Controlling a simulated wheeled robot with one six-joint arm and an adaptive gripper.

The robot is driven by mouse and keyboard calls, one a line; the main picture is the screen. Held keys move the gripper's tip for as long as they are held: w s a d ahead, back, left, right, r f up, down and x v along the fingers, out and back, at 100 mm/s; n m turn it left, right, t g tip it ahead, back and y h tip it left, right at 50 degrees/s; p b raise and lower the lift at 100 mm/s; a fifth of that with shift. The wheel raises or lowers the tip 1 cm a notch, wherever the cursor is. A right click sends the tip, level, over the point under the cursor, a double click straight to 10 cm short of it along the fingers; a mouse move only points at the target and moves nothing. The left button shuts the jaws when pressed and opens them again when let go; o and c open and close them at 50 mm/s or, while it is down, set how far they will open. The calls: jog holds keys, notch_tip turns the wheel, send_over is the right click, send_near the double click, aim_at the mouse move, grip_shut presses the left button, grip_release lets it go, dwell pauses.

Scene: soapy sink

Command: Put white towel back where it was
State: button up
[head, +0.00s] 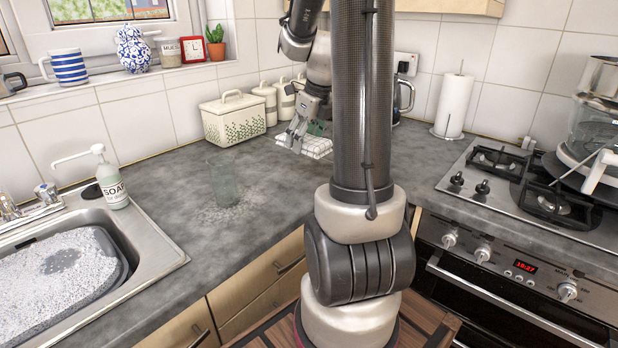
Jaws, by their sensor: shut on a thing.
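The white towel (317,147), folded and with a faint grid pattern, is at the back of the grey counter, partly hidden behind my arm. My gripper (293,143) points down at the towel's left edge and is shut on it. I cannot tell whether the towel rests on the counter or hangs just above it. Something green shows right behind the towel, mostly hidden.
A cream bread bin (233,118) and canisters (266,100) stand left of the towel. A clear glass (223,184) stands on a wet patch of counter. The soapy sink (140,240) is left, a paper towel roll (453,105) and hob (490,200) right.

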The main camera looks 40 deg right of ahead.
aim_at(302, 178)
notch_tip(302, 178, down, 10)
jog(key=shift+r, duration=0.1)
dwell(0.4)
jog(key=o, duration=1.2)
